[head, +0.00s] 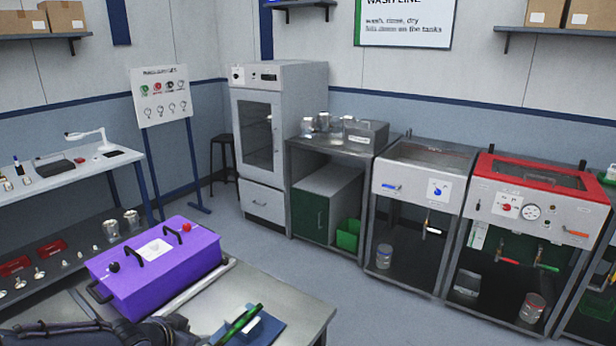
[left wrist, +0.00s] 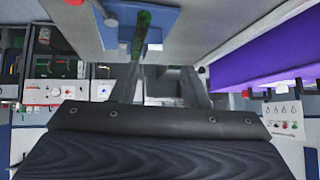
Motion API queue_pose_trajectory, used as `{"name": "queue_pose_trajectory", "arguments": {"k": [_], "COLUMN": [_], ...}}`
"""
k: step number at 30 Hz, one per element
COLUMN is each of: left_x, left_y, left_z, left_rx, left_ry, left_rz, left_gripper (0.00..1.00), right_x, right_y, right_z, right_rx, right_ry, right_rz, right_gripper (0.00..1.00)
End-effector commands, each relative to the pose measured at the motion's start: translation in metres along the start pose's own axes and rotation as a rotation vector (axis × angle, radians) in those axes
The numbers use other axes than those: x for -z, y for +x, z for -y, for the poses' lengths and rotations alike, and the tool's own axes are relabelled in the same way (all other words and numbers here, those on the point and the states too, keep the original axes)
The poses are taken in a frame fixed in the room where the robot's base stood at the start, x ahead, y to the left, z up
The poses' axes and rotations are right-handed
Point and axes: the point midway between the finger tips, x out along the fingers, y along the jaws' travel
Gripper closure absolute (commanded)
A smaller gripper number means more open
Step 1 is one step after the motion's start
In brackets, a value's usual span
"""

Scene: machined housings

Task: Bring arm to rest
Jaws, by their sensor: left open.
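My left arm comes in at the bottom left of the head view, dark grey. Its gripper (head: 180,331) is low at the bottom edge, partly cut off, in front of the purple box and left of the blue holder. In the left wrist view the two grey fingers (left wrist: 160,88) stand apart, with nothing seen held between them. Beyond them a green-handled tool (left wrist: 141,32) on a blue holder (left wrist: 168,22) shows, and it also shows in the head view (head: 243,322). My right gripper is in neither view.
A purple lidded box (head: 190,262) with black handles stands on the grey bench (head: 300,308) close to the left arm. A white shelf table (head: 95,162) is at the left. Wash tanks, one with a red top (head: 535,180), line the back right. The floor between is clear.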

Motion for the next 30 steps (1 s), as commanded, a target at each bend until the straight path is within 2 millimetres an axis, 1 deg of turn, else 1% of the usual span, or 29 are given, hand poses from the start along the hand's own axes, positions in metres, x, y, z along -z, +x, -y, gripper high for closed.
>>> {"name": "queue_pose_trajectory", "arguments": {"k": [1, 2, 5, 6, 8, 9, 11, 12, 14, 15, 18, 21, 22, 24, 26, 30], "left_x": [0.002, 0.001, -0.004, -0.007, -0.014, -0.02, -0.029, -0.036, -0.046, -0.053, -0.067, -0.076, -0.078, -0.081, -0.083, -0.084], "left_y": [-0.014, -0.023, -0.058, -0.075, -0.102, -0.119, -0.144, -0.159, -0.18, -0.192, -0.215, -0.23, -0.233, -0.239, -0.241, -0.243], "left_z": [0.002, 0.003, 0.004, 0.002, -0.004, -0.01, -0.022, -0.032, -0.049, -0.062, -0.093, -0.12, -0.127, -0.138, -0.143, -0.147], "left_rx": [0.031, 0.05, 0.116, 0.141, 0.173, 0.185, 0.191, 0.185, 0.162, 0.138, 0.057, -0.029, -0.051, -0.092, -0.113, -0.126], "left_ry": [-0.008, -0.019, -0.071, -0.102, -0.16, -0.202, -0.273, -0.32, -0.392, -0.437, -0.534, -0.598, -0.611, -0.634, -0.645, -0.651], "left_rz": [0.022, 0.039, 0.098, 0.123, 0.159, 0.179, 0.203, 0.216, 0.229, 0.234, 0.24, 0.239, 0.24, 0.238, 0.238, 0.24], "left_gripper": [0.59, 0.59, 0.59, 0.59, 0.59, 0.59, 0.59, 0.59, 0.59, 0.59, 0.59, 0.59, 0.59, 0.59, 0.59, 0.59], "right_x": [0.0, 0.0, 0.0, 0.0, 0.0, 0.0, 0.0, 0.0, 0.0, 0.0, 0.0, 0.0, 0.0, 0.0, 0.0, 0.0], "right_y": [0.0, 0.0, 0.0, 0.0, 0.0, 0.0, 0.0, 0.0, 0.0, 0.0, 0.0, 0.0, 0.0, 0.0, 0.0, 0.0], "right_z": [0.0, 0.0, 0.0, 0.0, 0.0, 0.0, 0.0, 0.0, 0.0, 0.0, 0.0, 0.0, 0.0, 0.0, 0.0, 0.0], "right_rx": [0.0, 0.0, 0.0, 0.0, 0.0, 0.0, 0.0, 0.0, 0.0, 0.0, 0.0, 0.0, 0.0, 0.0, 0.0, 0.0], "right_ry": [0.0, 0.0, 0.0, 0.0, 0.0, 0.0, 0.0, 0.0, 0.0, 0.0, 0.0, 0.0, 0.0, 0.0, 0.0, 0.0], "right_rz": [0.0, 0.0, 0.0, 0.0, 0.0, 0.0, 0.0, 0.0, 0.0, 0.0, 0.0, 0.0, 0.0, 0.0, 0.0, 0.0], "right_gripper": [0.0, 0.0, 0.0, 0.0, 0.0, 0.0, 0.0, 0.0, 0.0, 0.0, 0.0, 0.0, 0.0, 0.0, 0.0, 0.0]}}
